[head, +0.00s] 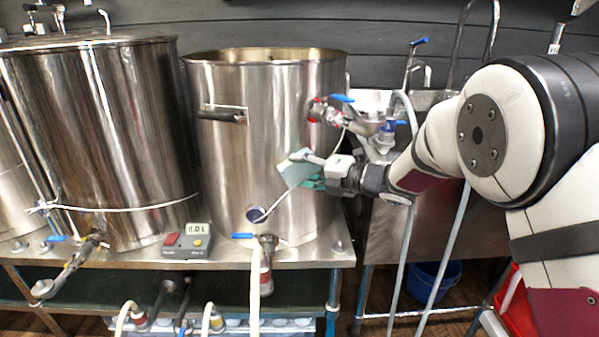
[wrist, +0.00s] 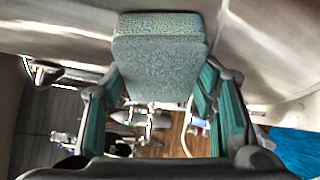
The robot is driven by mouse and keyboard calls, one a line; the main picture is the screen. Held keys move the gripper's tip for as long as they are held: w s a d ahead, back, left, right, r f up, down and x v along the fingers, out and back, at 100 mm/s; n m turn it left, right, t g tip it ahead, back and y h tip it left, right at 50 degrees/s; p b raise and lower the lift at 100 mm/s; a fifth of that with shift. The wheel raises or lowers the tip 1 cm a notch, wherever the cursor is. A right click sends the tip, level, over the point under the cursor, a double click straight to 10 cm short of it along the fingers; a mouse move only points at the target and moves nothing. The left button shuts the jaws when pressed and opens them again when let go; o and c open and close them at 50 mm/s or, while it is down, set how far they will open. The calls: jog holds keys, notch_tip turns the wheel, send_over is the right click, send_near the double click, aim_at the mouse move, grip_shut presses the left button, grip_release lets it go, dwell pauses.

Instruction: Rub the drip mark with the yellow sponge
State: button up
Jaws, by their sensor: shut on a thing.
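A pale green sponge (head: 293,172), not yellow in these pictures, is held at the right front side of the open steel kettle (head: 235,130). My gripper (head: 316,172) reaches in from the right and is shut on the sponge. In the wrist view the sponge (wrist: 160,65) sits between the teal finger pads of my gripper (wrist: 160,80). Its far end is close to the kettle wall (wrist: 268,45); I cannot tell whether it touches. I cannot make out the drip mark in either view.
A valve with a blue handle (head: 341,98) sticks out above my gripper. A round dial (head: 257,215) and a lower tap (head: 266,243) are on the kettle's front. A lidded kettle (head: 105,140) and a small meter (head: 187,241) stand left. A steel sink (head: 440,215) is right.

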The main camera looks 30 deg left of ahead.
aim_at(289, 172)
jog(key=shift+w+d, duration=1.1)
jog(key=shift+w, duration=0.3)
jog(key=shift+a+b, duration=0.1)
jog(key=shift+b, duration=0.25)
jog(key=shift+o, duration=0.2)
jog(key=shift+s+a+b, duration=0.55)
jog(key=shift+s+a, duration=0.35)
jog(key=shift+s, duration=0.15)
jog(key=shift+s+a, duration=0.2)
jog(key=shift+a, duration=0.05)
jog(key=shift+c, duration=0.6)
jog(key=shift+s+a+r+b, duration=0.1)
jog(key=shift+s+a+b, duration=0.45)
jog(key=shift+s, duration=0.25)
jog(key=shift+s+a+b, duration=0.45)
jog(key=shift+s+a, duration=0.15)
jog(key=shift+s, duration=0.2)
jog(key=shift+s+d+b, duration=0.5)
jog(key=shift+d+b, duration=0.05)
jog(key=shift+d, duration=0.35)
jog(key=shift+s+d+b, duration=0.5)
jog(key=shift+d+b, duration=0.05)
jog(key=shift+d, duration=0.35)
jog(key=shift+s+d+b, duration=0.4)
jog(key=shift+s+d, duration=0.15)
jog(key=shift+d, duration=0.3)
